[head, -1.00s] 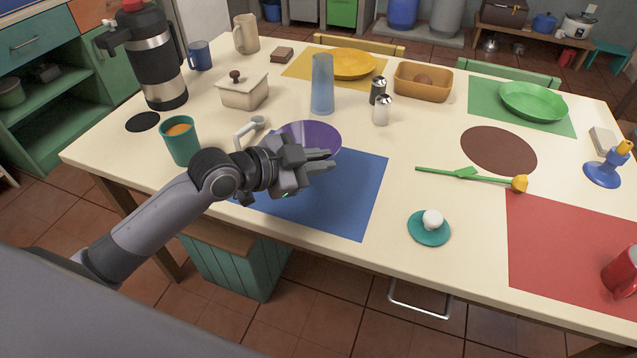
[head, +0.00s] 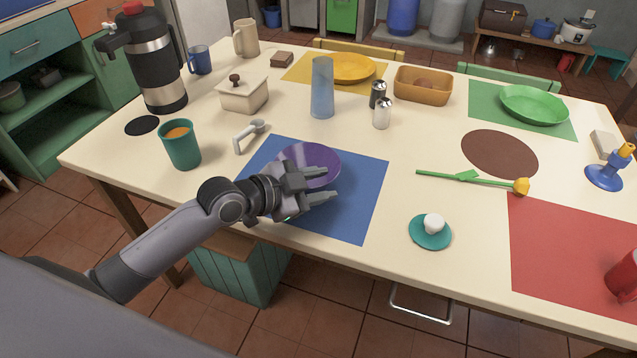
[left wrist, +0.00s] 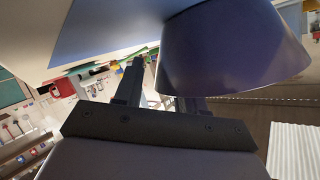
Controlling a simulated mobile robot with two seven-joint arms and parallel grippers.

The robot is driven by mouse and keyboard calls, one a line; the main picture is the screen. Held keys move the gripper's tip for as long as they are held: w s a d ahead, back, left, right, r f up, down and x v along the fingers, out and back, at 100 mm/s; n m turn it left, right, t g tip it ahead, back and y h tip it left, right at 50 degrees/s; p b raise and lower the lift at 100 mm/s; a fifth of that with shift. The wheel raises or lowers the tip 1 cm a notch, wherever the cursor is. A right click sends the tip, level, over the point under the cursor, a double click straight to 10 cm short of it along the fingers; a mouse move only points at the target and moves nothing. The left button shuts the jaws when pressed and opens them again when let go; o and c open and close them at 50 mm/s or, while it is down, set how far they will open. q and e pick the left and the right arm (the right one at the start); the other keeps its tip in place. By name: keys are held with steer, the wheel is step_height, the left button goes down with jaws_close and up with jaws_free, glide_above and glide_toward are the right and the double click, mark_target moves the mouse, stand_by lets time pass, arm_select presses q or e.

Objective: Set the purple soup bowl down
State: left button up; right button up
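The purple soup bowl (head: 310,158) sits upright on the blue placemat (head: 358,190), toward its back left part. It appears to rest on the mat. My left gripper (head: 328,183) is at the bowl's near side with its fingers spread apart. In the left wrist view the bowl (left wrist: 235,50) hides the tip of one finger, while the other finger (left wrist: 130,82) is outside the bowl, with a visible gap to its wall. The bowl's near wall is partly hidden by the gripper in the head view. My right gripper is not in view.
A teal cup (head: 181,145) and a white-handled utensil (head: 250,135) lie left of the mat. A blue glass (head: 322,88) and shakers (head: 382,112) stand behind it. A teal saucer (head: 430,232) is to the right. The mat's front right part is clear.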

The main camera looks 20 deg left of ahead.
arm_select(q)
steer(key=v, duration=1)
steer(key=shift+s+a+p, duration=0.2)
steer(key=shift+s+p, duration=0.05)
steer(key=shift+p, duration=0.1)
steer(key=shift+s+a+r, duration=0.3)
steer(key=shift+s+r, duration=0.1)
steer(key=shift+s, duration=0.1)
steer(key=shift+f, duration=0.1)
